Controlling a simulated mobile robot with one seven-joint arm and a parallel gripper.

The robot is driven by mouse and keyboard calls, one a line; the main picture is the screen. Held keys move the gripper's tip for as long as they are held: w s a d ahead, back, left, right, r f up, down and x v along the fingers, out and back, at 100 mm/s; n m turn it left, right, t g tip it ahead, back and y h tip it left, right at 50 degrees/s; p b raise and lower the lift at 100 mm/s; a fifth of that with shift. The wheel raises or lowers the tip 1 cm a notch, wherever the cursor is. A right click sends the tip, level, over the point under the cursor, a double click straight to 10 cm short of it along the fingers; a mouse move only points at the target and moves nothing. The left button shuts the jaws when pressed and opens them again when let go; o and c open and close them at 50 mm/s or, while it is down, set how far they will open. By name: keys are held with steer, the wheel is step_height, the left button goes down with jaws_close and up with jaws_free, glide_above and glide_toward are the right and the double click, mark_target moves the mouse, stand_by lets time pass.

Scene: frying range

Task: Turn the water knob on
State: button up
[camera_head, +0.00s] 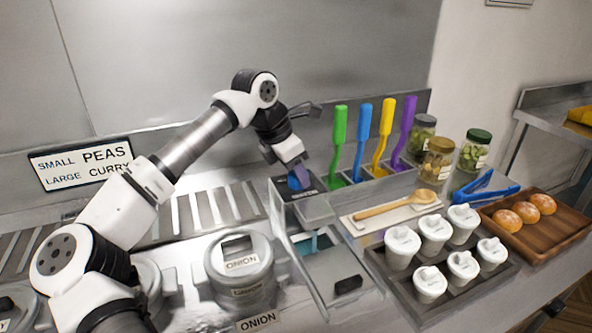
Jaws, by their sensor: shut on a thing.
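The blue water knob (296,183) sits on the dark top of a small metal box left of the coloured utensils. A small label beside it is too small to read surely. My gripper (298,170) reaches down from above and is shut on the blue knob. The fingers hide part of the knob, so I cannot tell how far it is turned.
Green, blue, yellow and purple utensils (383,135) stand right of the knob. A wooden spoon (395,205), a tray of lidded white cups (408,289), blue tongs (486,187), jars and bread stand further right. An onion pot (241,277) is front left.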

steer(key=shift+m, duration=0.6)
steer(key=o, duration=1)
steer(key=v, duration=0.9)
steer(key=b+v, duration=0.1)
steer(key=v, duration=0.3)
steer(key=shift+w+a+r, duration=0.25)
steer(key=shift+r, duration=0.15)
steer(key=shift+g, duration=0.3)
